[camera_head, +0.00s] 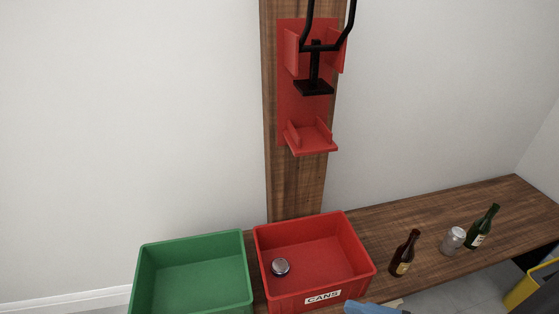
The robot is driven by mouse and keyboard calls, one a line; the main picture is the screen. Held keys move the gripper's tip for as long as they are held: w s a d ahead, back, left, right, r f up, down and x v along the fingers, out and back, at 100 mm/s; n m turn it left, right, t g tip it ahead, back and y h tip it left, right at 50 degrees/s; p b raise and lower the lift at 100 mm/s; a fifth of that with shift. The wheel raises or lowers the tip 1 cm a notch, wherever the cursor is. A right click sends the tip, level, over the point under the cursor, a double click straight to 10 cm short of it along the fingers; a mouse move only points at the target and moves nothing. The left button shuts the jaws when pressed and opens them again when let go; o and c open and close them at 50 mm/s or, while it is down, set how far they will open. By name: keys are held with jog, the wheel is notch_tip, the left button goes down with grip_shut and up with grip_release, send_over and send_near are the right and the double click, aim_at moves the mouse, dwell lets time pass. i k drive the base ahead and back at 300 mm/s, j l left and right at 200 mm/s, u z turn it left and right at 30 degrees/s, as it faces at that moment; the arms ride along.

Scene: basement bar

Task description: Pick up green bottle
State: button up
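The green bottle (481,230) stands on the wooden bench at the right, with a pale label low on its body. It is upright and nothing holds it. A silver can or jar (453,241) stands close to its left. A brown bottle (403,256) stands further left. A blue-grey piece with a tan tip, which seems to be part of my gripper (386,304), shows at the bottom edge. It is well left of and nearer than the green bottle. Most of it is cut off, so its fingers cannot be made out.
A red crate (345,288) labelled CANS holds one can (280,267). An empty green crate (147,275) stands to its left. A red and black wall-mounted device (310,85) is on a wooden post. A yellow bin (523,290) is at the lower right. The wooden bench (380,225) is clear behind the bottles.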

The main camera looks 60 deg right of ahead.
aim_at(481, 227)
jog(key=k+j+z, duration=0.4)
jog(key=l+z, duration=0.1)
jog(key=z, duration=2.15)
jog(key=l+u, duration=0.1)
jog(key=u, duration=0.75)
jog(key=k+l+u, duration=0.1)
jog(key=u, duration=0.7)
jog(key=k+u, duration=0.1)
jog(key=u, duration=0.35)
jog(key=l+u, duration=0.1)
jog(key=u, duration=0.3)
jog(key=k+j, duration=0.05)
